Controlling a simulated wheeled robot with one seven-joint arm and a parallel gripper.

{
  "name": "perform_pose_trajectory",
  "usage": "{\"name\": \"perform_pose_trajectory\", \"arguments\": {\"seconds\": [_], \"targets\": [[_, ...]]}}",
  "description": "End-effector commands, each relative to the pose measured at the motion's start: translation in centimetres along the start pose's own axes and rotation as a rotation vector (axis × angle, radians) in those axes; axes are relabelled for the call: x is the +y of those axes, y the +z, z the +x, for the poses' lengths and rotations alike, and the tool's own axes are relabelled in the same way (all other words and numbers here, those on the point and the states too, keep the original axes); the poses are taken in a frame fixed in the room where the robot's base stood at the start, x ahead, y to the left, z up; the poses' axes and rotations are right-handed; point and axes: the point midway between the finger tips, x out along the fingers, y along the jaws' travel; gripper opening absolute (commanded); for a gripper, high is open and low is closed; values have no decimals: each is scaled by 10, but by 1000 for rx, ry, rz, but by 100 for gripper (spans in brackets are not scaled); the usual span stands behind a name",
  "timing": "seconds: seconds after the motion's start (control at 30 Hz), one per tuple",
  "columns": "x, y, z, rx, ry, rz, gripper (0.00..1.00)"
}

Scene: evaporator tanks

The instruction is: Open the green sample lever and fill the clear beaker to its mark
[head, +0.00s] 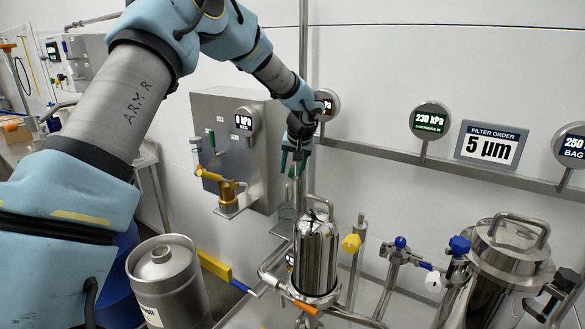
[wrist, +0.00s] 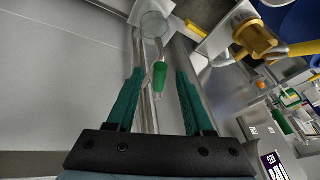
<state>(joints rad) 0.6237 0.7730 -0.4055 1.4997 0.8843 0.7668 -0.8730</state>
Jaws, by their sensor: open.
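The green sample lever (wrist: 160,74) shows in the wrist view as a green grip on a thin metal pipe. My gripper (wrist: 159,80) has two dark green fingers spread apart, with the lever between them in the picture and a visible gap on each side. The clear beaker (wrist: 154,25) stands beyond the lever, near the pipe's far end; its mark and any liquid cannot be made out. In the head view my gripper (head: 291,162) points down above the steel filter housing, in front of the wall. The lever is hard to tell from the fingers there.
A grey cabinet (head: 232,140) with a brass, yellow-handled valve (head: 229,192) stands left of my gripper. The steel filter housing (head: 318,255) is below it. Yellow- and blue-handled valves and a large steel tank (head: 508,262) are at right. A steel keg (head: 168,280) stands lower left.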

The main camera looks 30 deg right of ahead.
Motion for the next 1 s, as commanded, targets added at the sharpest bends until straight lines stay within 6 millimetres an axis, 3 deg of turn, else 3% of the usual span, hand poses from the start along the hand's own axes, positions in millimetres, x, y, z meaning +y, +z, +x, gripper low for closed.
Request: {"name": "perform_pose_trajectory", "arguments": {"seconds": [0.07, 0.5, 1.0], "targets": [[0, 0, 0, 0, 0, 0, 50], [0, 0, 0, 0, 0, 0, 0], [0, 0, 0, 0, 0, 0, 0]]}}
